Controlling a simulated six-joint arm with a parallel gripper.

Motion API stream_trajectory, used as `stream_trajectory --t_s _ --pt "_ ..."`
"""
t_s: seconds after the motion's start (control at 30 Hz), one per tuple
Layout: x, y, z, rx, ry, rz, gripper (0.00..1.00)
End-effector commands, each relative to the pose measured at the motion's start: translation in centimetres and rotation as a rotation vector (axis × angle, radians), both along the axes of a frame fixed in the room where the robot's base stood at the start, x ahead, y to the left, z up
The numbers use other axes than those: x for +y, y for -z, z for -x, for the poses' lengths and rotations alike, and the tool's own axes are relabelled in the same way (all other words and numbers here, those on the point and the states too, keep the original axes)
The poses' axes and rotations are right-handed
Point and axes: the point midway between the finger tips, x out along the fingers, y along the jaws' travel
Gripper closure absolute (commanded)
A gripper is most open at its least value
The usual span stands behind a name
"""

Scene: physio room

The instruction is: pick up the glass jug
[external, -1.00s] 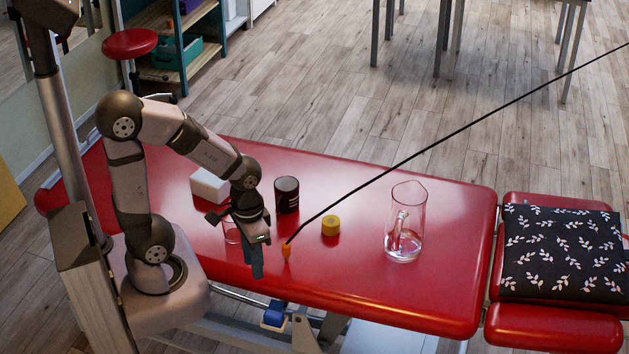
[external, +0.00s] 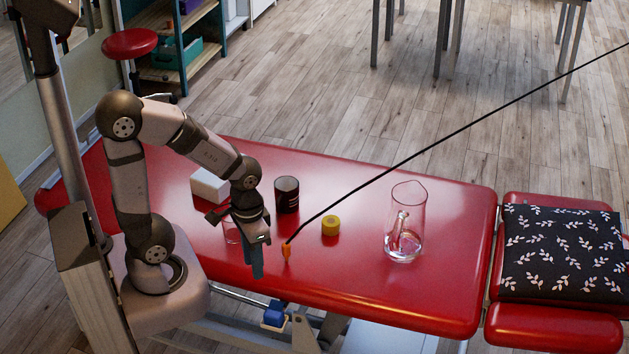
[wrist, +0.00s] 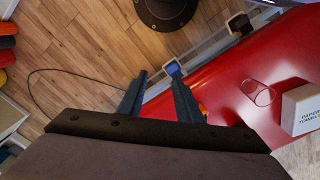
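A small glass (wrist: 258,92) and paper towels box (wrist: 302,108) are near the gripper. A patterned cushion (external: 560,250) lies right.

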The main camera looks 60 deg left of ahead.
Motion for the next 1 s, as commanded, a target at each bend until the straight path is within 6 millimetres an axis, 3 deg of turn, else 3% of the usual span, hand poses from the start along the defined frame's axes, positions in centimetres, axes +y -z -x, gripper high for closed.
stream_trajectory --t_s 0.3,0.47,0.57,0.8,1.0 --pt "0.1 0.1 -0.2 -0.003 -0.001 -0.002 0.66" --pt "1.1 0.7 -2.5 -0.057 -0.004 -0.025 0.66" --pt "2.5 1.4 -5.9 -0.137 -0.002 -0.054 0.66" --pt "6.5 3.8 -18.4 -0.451 0.039 -0.109 0.66" --pt "8.0 5.6 -27.8 -0.737 0.114 -0.059 0.66"
